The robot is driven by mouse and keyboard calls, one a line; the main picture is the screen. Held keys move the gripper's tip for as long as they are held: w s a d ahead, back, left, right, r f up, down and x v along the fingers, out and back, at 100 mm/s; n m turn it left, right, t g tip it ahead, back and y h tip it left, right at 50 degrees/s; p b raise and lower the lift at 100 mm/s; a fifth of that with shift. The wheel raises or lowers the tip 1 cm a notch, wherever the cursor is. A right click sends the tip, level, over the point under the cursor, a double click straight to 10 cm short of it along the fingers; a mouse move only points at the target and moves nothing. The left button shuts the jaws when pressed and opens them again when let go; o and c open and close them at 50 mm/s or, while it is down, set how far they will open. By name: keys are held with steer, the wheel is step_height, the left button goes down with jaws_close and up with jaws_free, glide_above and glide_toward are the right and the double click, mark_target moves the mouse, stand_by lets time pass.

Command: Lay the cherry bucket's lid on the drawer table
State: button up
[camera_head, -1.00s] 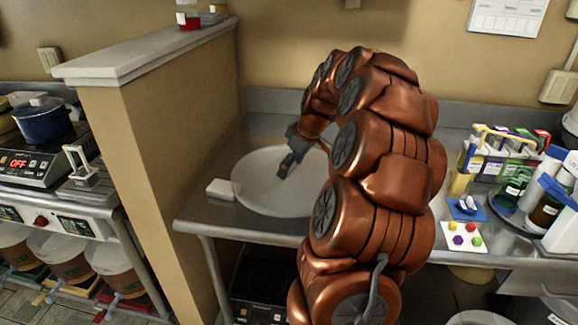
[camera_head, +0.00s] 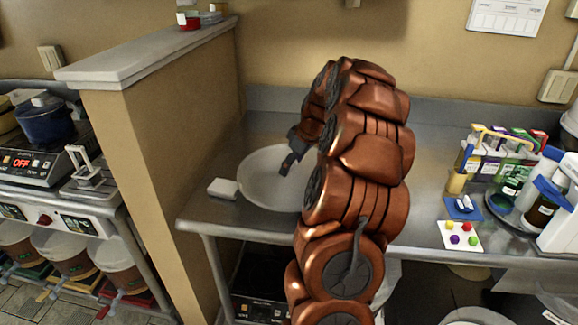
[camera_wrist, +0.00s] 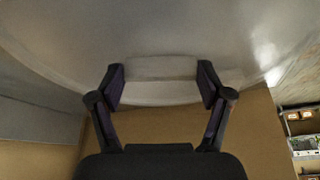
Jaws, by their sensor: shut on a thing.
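The large round white lid (camera_head: 262,190) shows in the head view over the steel table (camera_head: 240,228), partly hidden behind my arm. My gripper (camera_head: 287,163) is at the lid's upper face. In the wrist view the lid (camera_wrist: 225,30) fills the top of the picture. My gripper's two fingers (camera_wrist: 162,84) stand on either side of a pale raised grip on the lid and are shut on it. I cannot tell whether the lid touches the table. I cannot tell which surface is the drawer table or which bucket is the cherry one.
A small white block (camera_head: 222,188) lies just left of the lid. A partition wall (camera_head: 150,150) bounds the table's left. To the right are a card with coloured pieces (camera_head: 461,235), a blue tray (camera_head: 464,207) and bottles. Several buckets (camera_head: 70,252) stand under the left counter.

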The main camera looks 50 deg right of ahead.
steer(key=shift+f, duration=0.45)
steer(key=shift+f+b, duration=0.4)
steer(key=shift+f, duration=0.15)
steer(key=o, duration=1.3)
steer(key=shift+o, duration=0.2)
